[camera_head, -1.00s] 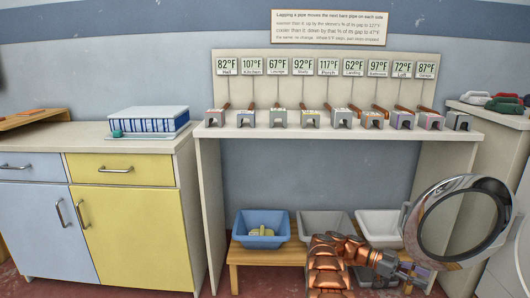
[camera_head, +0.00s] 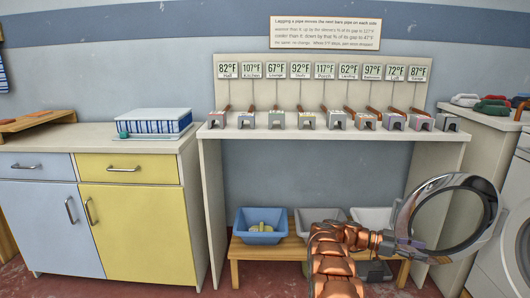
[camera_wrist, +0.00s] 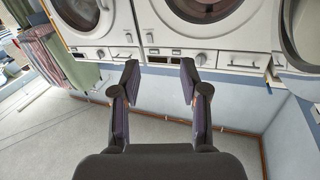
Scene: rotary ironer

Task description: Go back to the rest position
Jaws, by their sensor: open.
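My gripper (camera_wrist: 160,84) shows in the wrist view with its two dark fingers spread apart and nothing between them. Beyond the fingers is a bare strip of pale blue wall, with front-loading machines (camera_wrist: 205,55) appearing tilted above it. I cannot tell whether the arm touches the ring.
A white shelf (camera_head: 330,134) holds several grey pipe blocks under temperature cards. Below, a wooden bench (camera_head: 275,252) carries a blue basin (camera_head: 260,236) and pale basins (camera_head: 308,217). A yellow and blue cabinet (camera_head: 60,223) stands left. A white machine (camera_head: 510,185) stands right.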

